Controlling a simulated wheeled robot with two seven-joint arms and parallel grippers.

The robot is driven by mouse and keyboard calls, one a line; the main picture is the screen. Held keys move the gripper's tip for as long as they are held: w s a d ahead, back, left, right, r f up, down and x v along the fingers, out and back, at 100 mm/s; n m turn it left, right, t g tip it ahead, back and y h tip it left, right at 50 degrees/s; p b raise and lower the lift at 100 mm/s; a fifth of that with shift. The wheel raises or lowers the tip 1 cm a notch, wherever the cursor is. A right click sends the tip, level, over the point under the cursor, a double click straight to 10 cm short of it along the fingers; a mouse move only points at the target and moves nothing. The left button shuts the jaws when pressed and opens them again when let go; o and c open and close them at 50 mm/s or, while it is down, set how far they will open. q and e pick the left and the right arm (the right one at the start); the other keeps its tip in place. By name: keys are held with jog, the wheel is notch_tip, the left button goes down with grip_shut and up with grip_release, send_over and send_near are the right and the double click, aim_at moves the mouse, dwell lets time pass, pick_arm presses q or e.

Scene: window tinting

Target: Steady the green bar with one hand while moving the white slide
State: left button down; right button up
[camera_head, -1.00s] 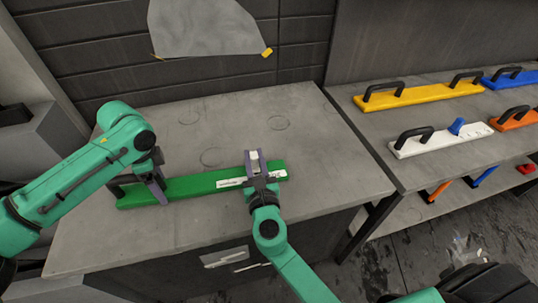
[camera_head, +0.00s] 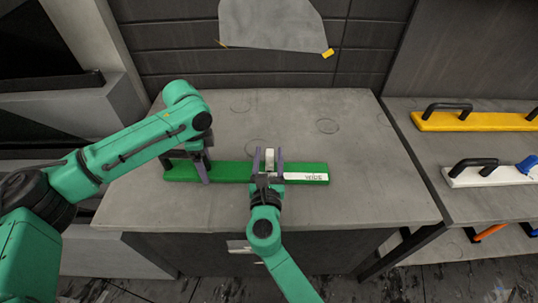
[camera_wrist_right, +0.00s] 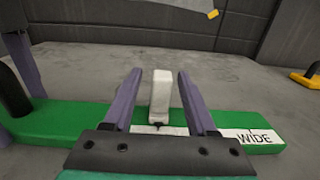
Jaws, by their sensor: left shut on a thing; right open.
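The green bar (camera_head: 232,172) lies flat on the grey worktop, with a white strip marked WIDE (camera_head: 305,177) near its right end. The white slide (camera_head: 270,157) stands upright on the bar, right of its middle. It also shows in the right wrist view (camera_wrist_right: 160,95). My right gripper (camera_head: 268,158) is open around the slide, with a visible gap at each side in the wrist view. My left gripper (camera_head: 206,172) is shut on the black handle (camera_wrist_right: 12,92) at the bar's left end. The arm hides much of that handle in the head view.
The grey worktop (camera_head: 350,150) is clear behind and right of the bar. A side shelf at right holds a yellow bar (camera_head: 470,121) and a white bar (camera_head: 485,177) with black handles. A grey sheet (camera_head: 270,25) with yellow tabs is on the back wall.

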pick_arm(q)
jog(key=shift+a, duration=0.1)
pick_arm(e)
jog(key=s, duration=1.2)
jog(key=shift+a, duration=0.4)
pick_arm(q)
grip_release()
jog(key=shift+r, duration=0.15)
jog(key=shift+r, duration=2.9)
